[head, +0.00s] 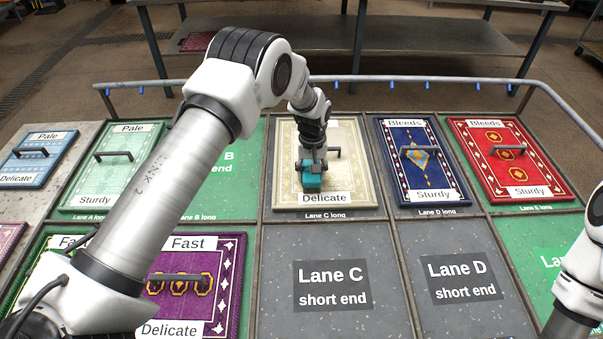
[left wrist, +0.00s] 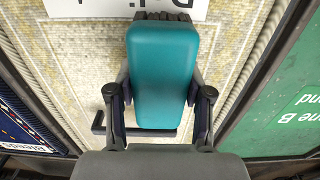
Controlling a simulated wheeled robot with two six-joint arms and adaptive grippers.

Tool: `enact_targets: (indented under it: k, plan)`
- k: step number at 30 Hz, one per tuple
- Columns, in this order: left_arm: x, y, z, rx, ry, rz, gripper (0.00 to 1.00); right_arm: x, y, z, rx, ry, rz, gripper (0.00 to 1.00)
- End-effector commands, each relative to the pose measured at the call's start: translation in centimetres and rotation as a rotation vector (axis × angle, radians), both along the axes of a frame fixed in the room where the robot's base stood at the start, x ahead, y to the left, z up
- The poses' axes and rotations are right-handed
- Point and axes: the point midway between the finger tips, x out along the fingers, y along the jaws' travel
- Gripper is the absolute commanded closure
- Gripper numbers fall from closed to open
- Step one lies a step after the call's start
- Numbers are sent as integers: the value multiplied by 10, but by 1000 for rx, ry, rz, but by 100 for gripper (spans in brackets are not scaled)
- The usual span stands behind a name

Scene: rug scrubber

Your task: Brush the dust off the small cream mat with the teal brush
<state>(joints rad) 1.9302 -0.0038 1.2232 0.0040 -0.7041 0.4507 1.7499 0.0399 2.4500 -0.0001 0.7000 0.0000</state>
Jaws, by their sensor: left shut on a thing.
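The small cream mat (head: 352,182) lies in Lane C with a white "Delicate" label (head: 325,198) along its near edge. It also fills most of the left wrist view (left wrist: 87,60). My left gripper (head: 312,166) is shut on the teal brush (head: 312,183), which is over the mat's near left part, close to the label. In the left wrist view the brush (left wrist: 162,70) sits between the two fingers, its dark bristles showing at the far end. I cannot tell whether the bristles touch the mat. No dust is clearly visible. My right gripper is out of frame.
A dark bar handle (head: 335,153) stands on the mat, partly behind my left gripper. A blue mat (head: 418,185) in Lane D and a red mat (head: 505,184) lie to the right. The near Lane C short end (head: 375,240) is bare. A grey rail (head: 440,79) runs behind the lanes.

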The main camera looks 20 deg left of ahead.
Motion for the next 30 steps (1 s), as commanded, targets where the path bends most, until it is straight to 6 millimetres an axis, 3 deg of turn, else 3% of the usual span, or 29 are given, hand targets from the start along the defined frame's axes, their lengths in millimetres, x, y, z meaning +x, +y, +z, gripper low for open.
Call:
enact_targets:
  k: [19, 30]
  plan:
    - [-28, 56, 0, -1, 4, 1, 94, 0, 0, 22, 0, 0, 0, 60]
    - [-30, 59, 5, -1, 4, 0, 94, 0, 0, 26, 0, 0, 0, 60]
